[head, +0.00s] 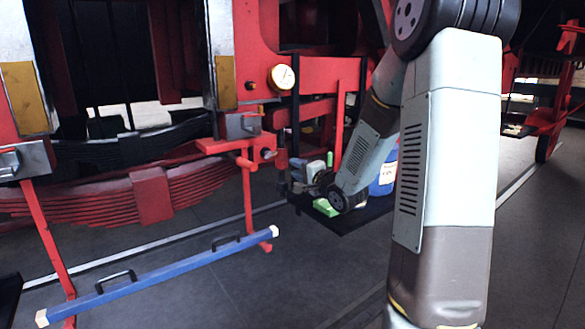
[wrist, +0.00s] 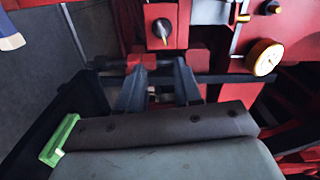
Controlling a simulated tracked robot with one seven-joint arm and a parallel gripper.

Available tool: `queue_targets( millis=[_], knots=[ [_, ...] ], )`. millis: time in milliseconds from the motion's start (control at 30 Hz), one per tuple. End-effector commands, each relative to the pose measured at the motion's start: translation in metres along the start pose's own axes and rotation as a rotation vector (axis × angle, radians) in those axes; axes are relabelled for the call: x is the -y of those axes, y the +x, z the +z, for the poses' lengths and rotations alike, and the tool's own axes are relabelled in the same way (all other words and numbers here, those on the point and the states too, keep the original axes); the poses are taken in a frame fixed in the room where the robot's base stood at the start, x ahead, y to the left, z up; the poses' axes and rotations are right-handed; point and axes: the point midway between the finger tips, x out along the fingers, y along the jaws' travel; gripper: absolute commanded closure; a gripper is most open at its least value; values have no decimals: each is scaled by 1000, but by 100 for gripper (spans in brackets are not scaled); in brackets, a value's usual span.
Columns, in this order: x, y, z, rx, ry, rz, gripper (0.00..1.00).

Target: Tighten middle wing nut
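I cannot single out a middle wing nut with certainty. In the wrist view, a small red piece with a crosswise bar (wrist: 146,62) lies just beyond and between my fingertips. Behind it is a red block with a dark pointed part (wrist: 163,30). My gripper (wrist: 156,75) has its two grey fingers apart, with a gap between them; contact with the red piece cannot be told. In the head view, my arm reaches down beside the red frame, and the gripper is small and partly hidden by the wrist. A red bracket with a grey round fitting (head: 267,154) stands left of it.
A round gauge (head: 281,78) is above the bracket and shows at right in the wrist view (wrist: 263,57). A black tray (head: 350,222) holds a blue container (head: 384,175) and a green item (head: 325,207). A blue bar (head: 165,275) crosses the lower left.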

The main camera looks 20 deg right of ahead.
Motion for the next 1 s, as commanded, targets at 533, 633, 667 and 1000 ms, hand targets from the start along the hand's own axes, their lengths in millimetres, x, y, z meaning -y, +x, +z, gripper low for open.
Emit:
queue_targets(
  millis=[533, 633, 667, 1000],
  knots=[
    [0, 0, 0, 0, -134, 0, 41],
    [0, 1, 0, 0, -290, -1, 31],
    [0, 2, 1, 0, -344, -1, 29],
    [1, 7, 2, -1, -950, -1, 20]
  ],
)
